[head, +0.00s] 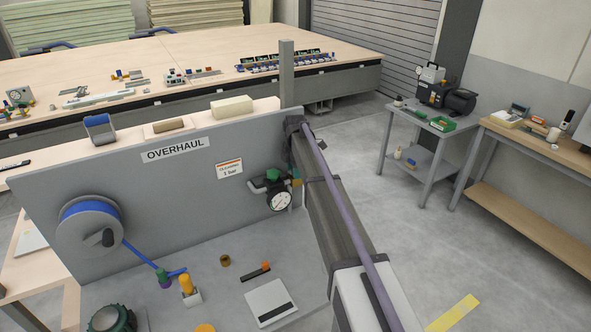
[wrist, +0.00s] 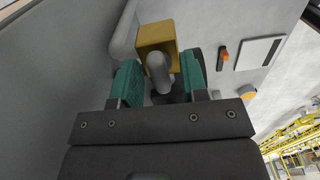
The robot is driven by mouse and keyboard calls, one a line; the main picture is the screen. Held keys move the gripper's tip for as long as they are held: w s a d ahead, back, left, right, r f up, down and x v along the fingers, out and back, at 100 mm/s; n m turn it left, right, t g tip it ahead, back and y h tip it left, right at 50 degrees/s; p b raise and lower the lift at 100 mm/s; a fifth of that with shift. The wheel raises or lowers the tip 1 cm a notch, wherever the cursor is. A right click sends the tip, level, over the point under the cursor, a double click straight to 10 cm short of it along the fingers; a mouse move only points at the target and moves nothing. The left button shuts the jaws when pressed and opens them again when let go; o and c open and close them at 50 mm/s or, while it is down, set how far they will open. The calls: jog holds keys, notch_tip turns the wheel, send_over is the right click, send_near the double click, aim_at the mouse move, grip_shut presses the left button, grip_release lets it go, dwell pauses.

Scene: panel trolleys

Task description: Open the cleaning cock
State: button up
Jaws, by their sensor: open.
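A brass-yellow block (wrist: 150,34) with a rounded grey handle (wrist: 158,68) shows in the wrist view; it looks like the cleaning cock, though no label shows. My gripper (wrist: 160,82) is open, with one teal finger on each side of the grey handle. I cannot tell whether either finger touches it. In the head view my gripper (head: 285,177) is at the grey panel, by a round pressure gauge (head: 280,201) and a grey pipe. My arm and the fittings hide most of the cock there.
The upright grey panel (head: 150,215) marked OVERHAUL carries a blue hose reel (head: 89,222) at left and a small "1 bar" sign (head: 229,169). Open floor lies to the right.

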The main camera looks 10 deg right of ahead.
notch_tip(320, 180, up, 7)
jog(key=p, duration=0.7)
jog(key=shift+r, duration=0.2)
jog(key=shift+f, duration=0.2)
jog(key=shift+m, duration=0.7)
jog(key=shift+s+m, duration=0.4)
jog(key=shift+m, duration=0.8)
jog(key=s+f+m+b, duration=0.3)
jog(key=s+m, duration=0.2)
jog(key=s, duration=0.8)
jog(key=s+f+m+b, duration=0.3)
jog(key=s+m, duration=0.3)
jog(key=s, duration=0.8)
jog(key=s+f+m+b, duration=0.2)
jog(key=s+m, duration=0.4)
jog(key=s, duration=0.7)
jog(key=shift+s+f+b, duration=0.2)
jog(key=shift+f+b, duration=0.2)
jog(key=shift+b, duration=0.05)
